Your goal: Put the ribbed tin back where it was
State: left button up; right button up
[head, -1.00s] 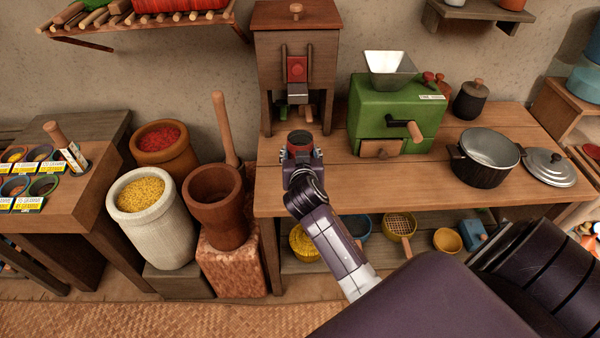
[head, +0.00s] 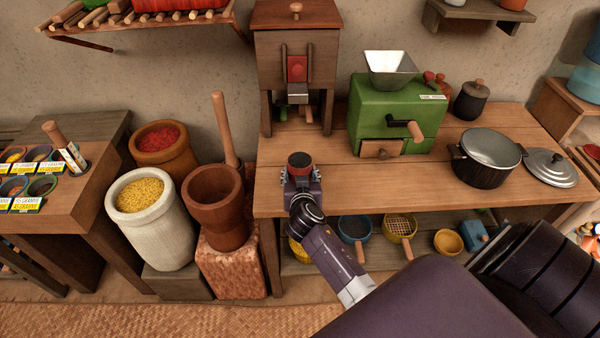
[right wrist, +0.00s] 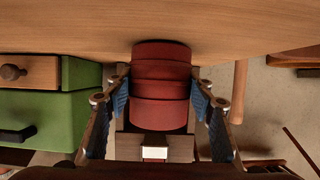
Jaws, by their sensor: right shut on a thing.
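The ribbed tin is red with bands around its side. In the head view its round dark top (head: 299,159) shows near the bench's front edge, and its red banded side (right wrist: 161,90) fills the middle of the right wrist view. My right gripper (head: 301,174) is shut on the tin, with one blue-padded finger on each side of it in the right wrist view (right wrist: 161,108). The tin looks upright in the head view. I cannot tell whether it touches the bench top. My left gripper is not in view.
A wooden dispenser (head: 296,45) with a red front piece stands behind the tin on the bench (head: 345,185). A green mill (head: 385,110), a dark pot (head: 487,157) and its lid (head: 549,167) stand to the right. A brown mortar (head: 215,208) is at the left.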

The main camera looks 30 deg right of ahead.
jog(key=o, duration=1.1)
jog(key=shift+f, duration=0.1)
jog(key=shift+r, duration=0.25)
jog(key=v, duration=1.2)
